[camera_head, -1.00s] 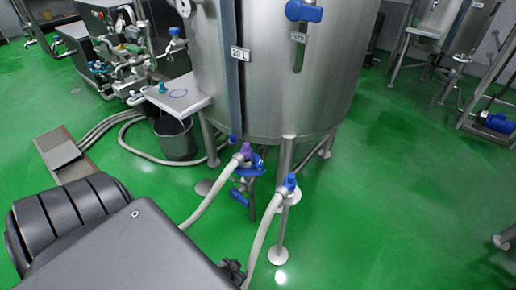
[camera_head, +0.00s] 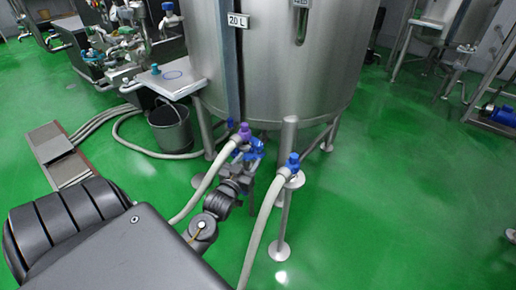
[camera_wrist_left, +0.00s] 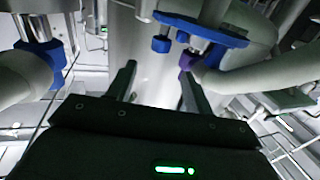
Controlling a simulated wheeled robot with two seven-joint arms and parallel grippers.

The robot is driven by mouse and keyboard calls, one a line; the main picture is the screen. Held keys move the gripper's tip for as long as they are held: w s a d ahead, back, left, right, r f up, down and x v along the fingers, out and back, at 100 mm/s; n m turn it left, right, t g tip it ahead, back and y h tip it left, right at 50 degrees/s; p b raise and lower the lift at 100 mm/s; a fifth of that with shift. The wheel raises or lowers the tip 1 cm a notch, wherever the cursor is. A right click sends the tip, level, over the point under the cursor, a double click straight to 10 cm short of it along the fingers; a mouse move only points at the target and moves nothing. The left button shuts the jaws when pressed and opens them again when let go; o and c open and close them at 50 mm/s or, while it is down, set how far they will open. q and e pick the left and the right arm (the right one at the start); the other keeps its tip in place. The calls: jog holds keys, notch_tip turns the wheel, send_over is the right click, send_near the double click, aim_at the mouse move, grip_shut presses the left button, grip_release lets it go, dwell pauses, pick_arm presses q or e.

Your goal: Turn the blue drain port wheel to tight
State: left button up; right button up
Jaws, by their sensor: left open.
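Blue fittings, with what looks like the blue drain port wheel (camera_head: 256,146), show at the hose joint under the steel tank in the head view. My left gripper (camera_head: 245,168) is just below them and partly covers them. In the left wrist view a flat blue wheel-like part (camera_wrist_left: 212,32) is above and beyond the fingertips. My left gripper (camera_wrist_left: 158,82) is open there, with nothing between its fingers. Contact with the wheel is not visible. A purple fitting (camera_head: 243,131) tops the hose; it also shows near the right finger in the left wrist view (camera_wrist_left: 187,61). My right gripper is out of view.
The steel tank (camera_head: 295,65) stands on legs just beyond. A second hose with a blue fitting (camera_head: 292,162) is close on the right. A grey bucket (camera_head: 172,129) and a side shelf (camera_head: 165,82) are at left.

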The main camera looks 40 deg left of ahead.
aim_at(257, 147)
pick_arm(q)
jog(key=x, duration=0.7)
jog(key=shift+w+f+b, duration=0.15)
jog(key=shift+b, duration=0.2)
jog(key=shift+w+a, duration=0.2)
jog(key=shift+w, duration=0.35)
pick_arm(e)
jog(key=shift+r, duration=0.9)
pick_arm(q)
jog(key=c, duration=1)
jog(key=m+h, duration=0.1)
jog(key=h+p, duration=0.1)
jog(key=shift+a+r+m+h, duration=0.2)
jog(key=shift+a+m+h, duration=0.05)
jog(key=shift+m+h, duration=0.15)
jog(key=shift+f+m+t+h, duration=0.15)
jog(key=shift+m+t+h, duration=0.15)
jog(key=shift+m+h, duration=0.45)
pick_arm(e)
notch_tip(257, 147, down, 3)
